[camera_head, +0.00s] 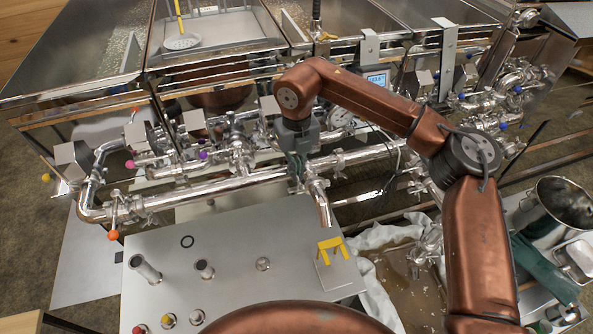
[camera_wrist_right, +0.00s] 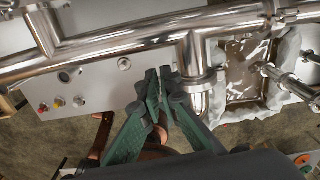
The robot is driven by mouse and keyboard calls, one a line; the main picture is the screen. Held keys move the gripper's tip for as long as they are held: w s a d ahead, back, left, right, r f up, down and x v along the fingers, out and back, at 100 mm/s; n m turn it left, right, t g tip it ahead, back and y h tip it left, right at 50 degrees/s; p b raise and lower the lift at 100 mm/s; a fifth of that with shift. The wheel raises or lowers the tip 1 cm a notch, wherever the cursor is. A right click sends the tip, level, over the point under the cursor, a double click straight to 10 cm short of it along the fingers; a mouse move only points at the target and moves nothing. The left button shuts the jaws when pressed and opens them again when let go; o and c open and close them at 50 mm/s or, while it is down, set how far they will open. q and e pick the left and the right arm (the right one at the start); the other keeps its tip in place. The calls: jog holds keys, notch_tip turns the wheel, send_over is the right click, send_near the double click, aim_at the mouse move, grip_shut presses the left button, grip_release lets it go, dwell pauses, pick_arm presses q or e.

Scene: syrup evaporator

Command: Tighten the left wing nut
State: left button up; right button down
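My right gripper (camera_head: 296,168) reaches down to the long steel pipe (camera_head: 205,188) in the head view, close to the tee where a short pipe branches toward the grey panel. In the right wrist view its dark green fingers (camera_wrist_right: 164,76) converge and their tips look together, just below the pipe. A steel clamp (camera_wrist_right: 203,80) on the branch is right beside the fingertips, to their right. The left wing nut cannot be made out; the fingers may hide it. Another clamp (camera_head: 338,160) is farther right along the pipe. My left gripper is not in view.
The grey panel (camera_head: 205,255) below the pipe carries upright steel stubs, coloured buttons and a yellow bracket (camera_head: 331,247). A lined tray of brown liquid (camera_head: 400,272) is to its right, with a steel pot (camera_head: 553,210) beyond. Evaporator pans (camera_head: 215,40) stand behind crowded pipework.

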jog(key=c, duration=2.2)
grip_release()
notch_tip(320, 180, up, 12)
